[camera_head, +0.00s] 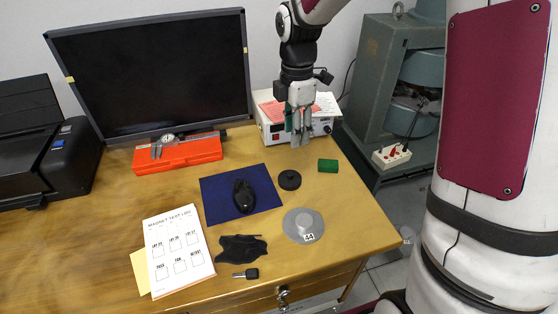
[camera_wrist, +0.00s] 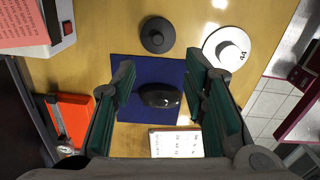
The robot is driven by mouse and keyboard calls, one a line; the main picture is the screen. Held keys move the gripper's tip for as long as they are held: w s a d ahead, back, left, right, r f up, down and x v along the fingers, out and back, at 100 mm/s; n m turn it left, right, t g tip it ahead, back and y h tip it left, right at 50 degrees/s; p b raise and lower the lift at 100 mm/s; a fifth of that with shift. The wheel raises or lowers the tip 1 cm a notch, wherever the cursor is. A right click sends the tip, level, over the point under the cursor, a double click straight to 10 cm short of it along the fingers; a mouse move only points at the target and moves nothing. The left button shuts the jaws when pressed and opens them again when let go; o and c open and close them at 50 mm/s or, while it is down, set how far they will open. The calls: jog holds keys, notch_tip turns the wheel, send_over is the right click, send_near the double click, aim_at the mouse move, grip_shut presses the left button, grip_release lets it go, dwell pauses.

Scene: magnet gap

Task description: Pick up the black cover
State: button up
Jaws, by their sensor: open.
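A small round black cover (camera_head: 290,180) with a raised middle lies on the wooden table, right of the blue mat. In the wrist view the black cover (camera_wrist: 157,35) lies beyond the fingertips, above the mat's upper edge. My gripper (camera_head: 299,138) hangs above the back right of the table, in front of the white instrument box. In the wrist view my gripper (camera_wrist: 160,78) is open, its green-padded fingers wide apart with nothing held. It is apart from the cover.
A grey disc (camera_head: 304,225) marked 44, a green block (camera_head: 328,166), and a black mouse (camera_head: 244,196) on the blue mat (camera_head: 215,205) lie nearby. A crumpled black piece (camera_head: 241,249) and key (camera_head: 246,274) lie in front. The instrument box (camera_head: 322,124) and monitor (camera_head: 150,75) stand behind.

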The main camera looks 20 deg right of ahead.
jog(key=b, duration=0.1)
send_over(290, 173)
jog(key=f, duration=0.9)
jog(key=shift+d, duration=0.2)
jog(key=shift+a+f+b, duration=0.2)
jog(key=shift+f+b, duration=0.5)
jog(key=shift+f, duration=2.05)
grip_shut()
